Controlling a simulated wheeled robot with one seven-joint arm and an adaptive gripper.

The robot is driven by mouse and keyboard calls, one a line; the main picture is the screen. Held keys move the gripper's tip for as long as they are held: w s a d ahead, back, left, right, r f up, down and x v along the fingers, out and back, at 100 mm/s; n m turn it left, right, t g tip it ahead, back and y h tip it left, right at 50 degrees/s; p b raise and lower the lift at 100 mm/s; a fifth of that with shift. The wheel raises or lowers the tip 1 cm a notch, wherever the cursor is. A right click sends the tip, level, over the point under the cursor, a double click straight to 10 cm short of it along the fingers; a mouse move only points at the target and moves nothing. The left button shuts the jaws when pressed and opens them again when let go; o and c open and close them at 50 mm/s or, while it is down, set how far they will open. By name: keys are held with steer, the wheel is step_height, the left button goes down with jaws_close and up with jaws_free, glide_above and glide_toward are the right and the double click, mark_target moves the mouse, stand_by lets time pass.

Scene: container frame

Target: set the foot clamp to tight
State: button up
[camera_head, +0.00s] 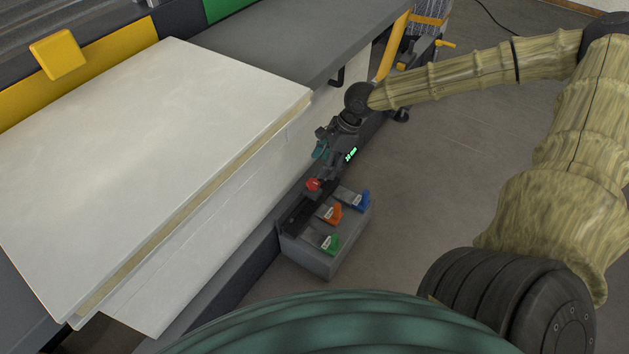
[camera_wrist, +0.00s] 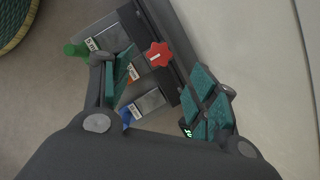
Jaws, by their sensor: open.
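A grey pedal box (camera_head: 308,258) stands on the floor beside the machine. I cannot tell which part is the foot clamp. My gripper (camera_wrist: 162,90) is open and empty above the box, its teal-padded fingers on either side of the knob in view. The left finger partly hides the orange pedal.
A large pale panel (camera_head: 160,150) covers the machine at the left, its edge close to my gripper. A green-lit display (camera_head: 351,155) is beside my gripper. A yellow frame (camera_head: 391,50) stands at the back. Brown floor (camera_head: 440,185) is clear to the right of the box.

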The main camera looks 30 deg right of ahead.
mark_target(313, 182)
steer(key=b+x, duration=0.4)
steer(key=x, duration=0.3)
steer(key=shift+a+f, duration=0.15)
steer(key=shift+f, duration=0.2)
steer(key=shift+c, duration=0.2)
steer(key=c, duration=1)
